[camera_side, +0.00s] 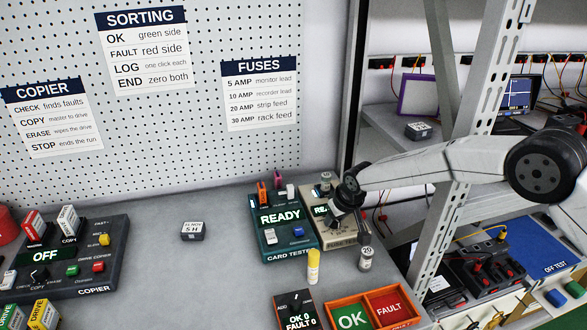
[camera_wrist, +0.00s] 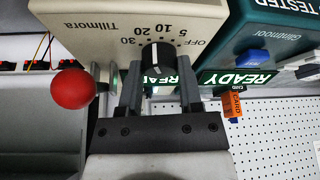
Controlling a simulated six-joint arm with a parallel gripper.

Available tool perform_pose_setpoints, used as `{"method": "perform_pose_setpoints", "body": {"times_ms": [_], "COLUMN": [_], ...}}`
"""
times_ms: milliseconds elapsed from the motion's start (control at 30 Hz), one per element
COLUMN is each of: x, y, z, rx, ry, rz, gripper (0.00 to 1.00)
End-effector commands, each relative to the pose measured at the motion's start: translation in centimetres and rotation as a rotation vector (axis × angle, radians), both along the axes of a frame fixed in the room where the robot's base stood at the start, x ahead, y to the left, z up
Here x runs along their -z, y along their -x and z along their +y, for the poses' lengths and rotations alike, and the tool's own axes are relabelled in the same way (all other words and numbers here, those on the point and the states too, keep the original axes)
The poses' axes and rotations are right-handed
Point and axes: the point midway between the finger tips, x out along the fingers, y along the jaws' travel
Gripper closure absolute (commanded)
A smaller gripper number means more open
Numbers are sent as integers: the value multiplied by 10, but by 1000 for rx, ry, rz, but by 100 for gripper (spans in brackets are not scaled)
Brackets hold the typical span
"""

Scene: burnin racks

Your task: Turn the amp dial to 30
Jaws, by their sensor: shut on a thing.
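The amp dial (camera_wrist: 156,58) is a black knob with a white pointer line on the beige fuse tester (camera_wrist: 75,12). Its scale reads OFF, 5, 10, 20, 30, upside down in the wrist view, with 30 at the left. The pointer appears to face up in the picture, toward the 10 to 20 part of the scale; the exact mark is hard to tell. My gripper (camera_wrist: 160,85) is shut on the dial, one finger on each side. In the side view my gripper (camera_side: 345,197) covers the dial on the fuse tester (camera_side: 342,236).
The green card tester (camera_side: 270,232), showing READY, stands directly left of the fuse tester. A grey fuse (camera_side: 366,258) stands in front, near a yellow-capped tube (camera_side: 313,266) and the orange OK/FAULT trays (camera_side: 372,310). A metal rack post (camera_side: 470,130) rises close to my arm.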

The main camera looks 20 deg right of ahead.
Motion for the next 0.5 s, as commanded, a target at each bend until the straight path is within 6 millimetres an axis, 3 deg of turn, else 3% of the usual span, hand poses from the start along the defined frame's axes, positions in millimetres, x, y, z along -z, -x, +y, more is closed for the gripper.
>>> {"method": "perform_pose_setpoints", "body": {"times_ms": [500], "x": [0], "y": [0], "z": [-2], "rx": [-198], "ry": [1], "rz": [1], "gripper": [100]}}
